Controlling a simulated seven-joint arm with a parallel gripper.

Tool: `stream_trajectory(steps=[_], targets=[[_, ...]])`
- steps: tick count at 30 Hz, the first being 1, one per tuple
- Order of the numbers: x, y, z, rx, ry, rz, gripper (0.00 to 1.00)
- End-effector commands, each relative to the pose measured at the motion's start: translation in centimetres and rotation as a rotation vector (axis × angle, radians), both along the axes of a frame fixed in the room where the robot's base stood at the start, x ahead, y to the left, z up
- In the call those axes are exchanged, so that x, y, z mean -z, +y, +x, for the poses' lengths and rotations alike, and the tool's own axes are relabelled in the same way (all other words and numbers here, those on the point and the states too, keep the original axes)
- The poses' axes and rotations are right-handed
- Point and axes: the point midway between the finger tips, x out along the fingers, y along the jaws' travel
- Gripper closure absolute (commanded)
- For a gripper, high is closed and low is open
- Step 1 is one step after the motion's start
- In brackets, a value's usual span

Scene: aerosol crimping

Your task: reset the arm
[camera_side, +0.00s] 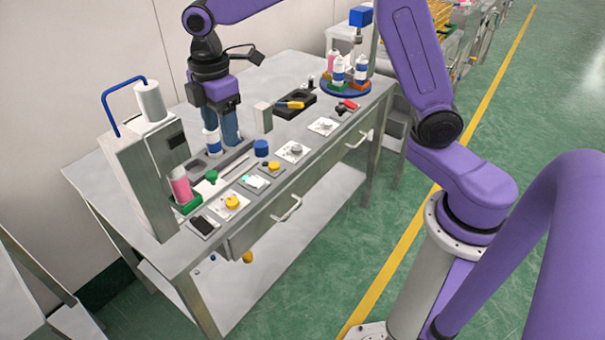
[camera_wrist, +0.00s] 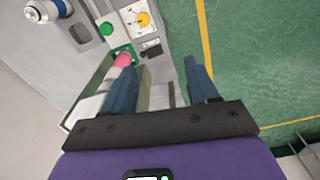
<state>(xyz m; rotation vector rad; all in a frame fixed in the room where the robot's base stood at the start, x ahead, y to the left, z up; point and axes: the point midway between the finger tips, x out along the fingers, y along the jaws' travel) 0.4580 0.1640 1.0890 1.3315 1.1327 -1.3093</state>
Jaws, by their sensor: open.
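My gripper (camera_side: 222,143) hangs over the back left part of the bench with its two blue fingers pointing down. In the wrist view my gripper (camera_wrist: 158,66) shows its fingers wide apart with nothing between them. A pink can (camera_side: 181,187) stands in a green holder (camera_side: 188,205) at the front of the grey crimping machine (camera_side: 150,185). The pink can also shows in the wrist view (camera_wrist: 123,59), partly hidden by the left finger. A white and blue can (camera_side: 212,141) shows close to the fingers in the side view. In the wrist view this can (camera_wrist: 44,11) lies outside them.
A blue round stand (camera_side: 345,94) with several cans is at the bench's far end. A yellow knob panel (camera_side: 230,203) is near the front edge.

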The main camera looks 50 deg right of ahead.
Motion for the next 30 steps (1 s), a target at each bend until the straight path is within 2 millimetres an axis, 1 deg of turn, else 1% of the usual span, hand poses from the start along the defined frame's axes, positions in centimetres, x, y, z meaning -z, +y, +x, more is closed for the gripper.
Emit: stream_trajectory(steps=[1,5,6,8,9,11,12,14,15,18,21,24,27,30], targets=[[-0.5,-0.1,-2.1,0.014,-0.002,0.002,0.41],[-1.0,-0.6,-7.1,0.066,-0.002,0.005,0.41],[-1.1,-0.9,-8.6,0.081,-0.003,0.007,0.41],[-1.1,-1.5,-10.9,0.105,-0.003,0.009,0.41],[-1.1,-1.9,-12.5,0.122,-0.003,0.010,0.41],[-1.1,-2.7,-14.8,0.145,-0.003,0.012,0.41],[-1.0,-3.3,-16.3,0.162,-0.003,0.013,0.41],[-0.8,-4.2,-18.5,0.185,-0.004,0.016,0.41],[-0.6,-5.0,-20.0,0.201,-0.003,0.017,0.41],[-0.1,-6.8,-23.3,0.239,-0.002,0.021,0.41],[0.6,-8.6,-26.0,0.272,0.000,0.022,0.41],[1.2,-9.9,-27.9,0.298,0.001,0.023,0.41],[1.5,-10.8,-29.0,0.314,0.002,0.023,0.41],[1.7,-11.1,-29.4,0.321,0.003,0.025,0.41]])
